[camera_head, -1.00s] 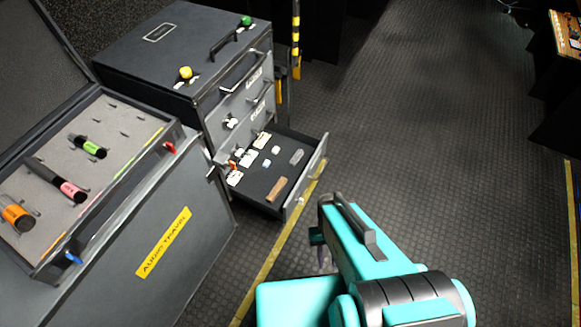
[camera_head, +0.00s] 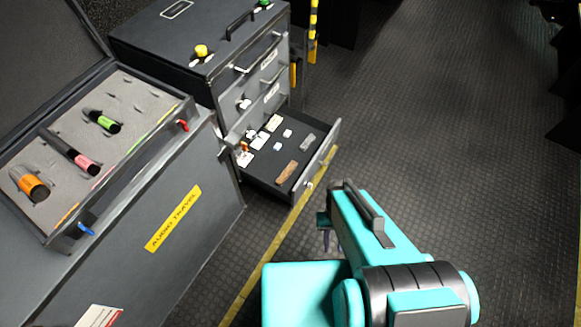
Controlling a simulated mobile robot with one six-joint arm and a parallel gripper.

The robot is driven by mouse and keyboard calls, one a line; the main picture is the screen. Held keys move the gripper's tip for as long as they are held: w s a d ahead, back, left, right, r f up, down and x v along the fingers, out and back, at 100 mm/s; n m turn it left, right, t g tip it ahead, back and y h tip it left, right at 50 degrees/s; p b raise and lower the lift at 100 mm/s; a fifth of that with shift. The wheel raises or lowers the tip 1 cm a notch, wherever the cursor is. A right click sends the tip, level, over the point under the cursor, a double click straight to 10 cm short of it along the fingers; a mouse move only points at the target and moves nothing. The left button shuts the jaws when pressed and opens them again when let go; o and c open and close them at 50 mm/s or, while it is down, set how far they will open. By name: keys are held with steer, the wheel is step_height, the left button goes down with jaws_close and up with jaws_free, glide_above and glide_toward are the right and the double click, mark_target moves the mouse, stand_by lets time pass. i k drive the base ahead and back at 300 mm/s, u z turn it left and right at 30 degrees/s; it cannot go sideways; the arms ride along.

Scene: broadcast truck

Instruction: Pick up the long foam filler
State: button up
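I cannot single out a long foam filler with certainty. An open drawer (camera_head: 262,178) holds small pieces: a brown oblong piece (camera_head: 287,172), a grey oblong piece (camera_head: 307,143), and several white cards and small blocks. The open case (camera_head: 150,158) at left has a grey foam bed (camera_head: 62,135) with three dark cylinders banded orange, pink and green, and small cut-outs. My gripper (camera_head: 328,241) points down beside my turquoise arm, to the right of and apart from the drawer. It is small and partly hidden by the arm; its opening is unclear.
A dark drawer cabinet (camera_head: 180,45) with yellow and green knobs stands behind the case. The case's base carries a yellow "AUDIO TRAVEL" label (camera_head: 173,218). A yellow floor line (camera_head: 262,268) runs past the drawer. The ribbed floor (camera_head: 440,130) at right is clear.

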mark_target(290, 168)
steer(key=u, duration=0.05)
steer(key=k, duration=1)
steer(key=z, duration=0.7)
steer(key=i, duration=2.05)
